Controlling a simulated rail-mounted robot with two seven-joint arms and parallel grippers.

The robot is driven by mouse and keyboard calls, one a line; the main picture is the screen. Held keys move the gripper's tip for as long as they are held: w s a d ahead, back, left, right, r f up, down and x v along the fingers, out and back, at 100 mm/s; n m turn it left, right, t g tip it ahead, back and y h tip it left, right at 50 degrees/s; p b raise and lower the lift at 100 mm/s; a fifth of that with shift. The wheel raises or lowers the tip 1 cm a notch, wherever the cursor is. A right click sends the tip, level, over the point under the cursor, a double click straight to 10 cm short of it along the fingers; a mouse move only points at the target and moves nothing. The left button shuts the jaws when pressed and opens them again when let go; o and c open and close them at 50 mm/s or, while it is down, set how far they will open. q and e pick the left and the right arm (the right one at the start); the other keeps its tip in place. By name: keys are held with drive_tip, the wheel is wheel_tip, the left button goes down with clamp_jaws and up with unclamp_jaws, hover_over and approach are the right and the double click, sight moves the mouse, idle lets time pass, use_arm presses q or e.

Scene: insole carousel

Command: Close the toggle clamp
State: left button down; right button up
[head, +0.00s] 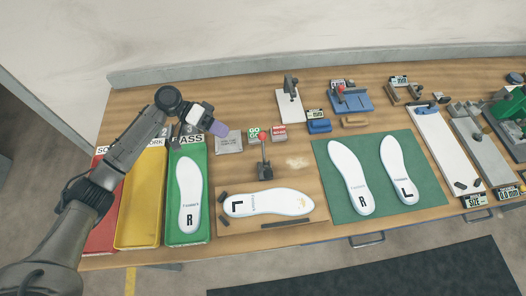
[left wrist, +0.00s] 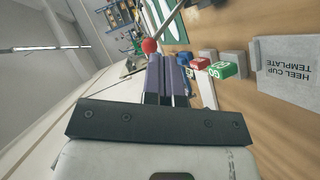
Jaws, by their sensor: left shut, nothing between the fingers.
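The toggle clamp (head: 265,171) stands on the wooden fixture board, just behind the white insole marked L (head: 268,202). Its lever is upright, with a red ball knob (head: 263,136) on top. The red ball (left wrist: 149,46) also shows in the left wrist view, just beyond the fingertips, with its rod running up and right. My left gripper (head: 220,129) has purple fingers. It is shut and empty, left of the knob and apart from it in the head view. In the left wrist view its fingers (left wrist: 168,60) lie side by side. My right gripper is not in view.
The heel cup template block (head: 229,142) and green and red GO blocks (head: 253,134) lie near the clamp. Red, yellow (head: 141,200) and green (head: 186,225) trays stand at left. Two insoles lie on a green mat (head: 333,201). A blue fixture (head: 350,102) stands behind.

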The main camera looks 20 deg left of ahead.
use_arm(q)
drive_tip(key=shift+m+h, duration=0.3)
drive_tip(key=shift+h, duration=0.3)
drive_tip(key=shift+s+p+x, duration=0.2)
drive_tip(key=shift+s+x, duration=0.25)
drive_tip(key=shift+x, duration=1.75)
drive_tip(key=shift+s+p+x, duration=0.2)
drive_tip(key=shift+s+x, duration=0.25)
drive_tip(key=shift+x, duration=1.7)
drive_tip(key=shift+s+p+x, duration=0.2)
drive_tip(key=shift+s+x, duration=0.25)
drive_tip(key=shift+x, duration=1.75)
drive_tip(key=shift+r, duration=0.15)
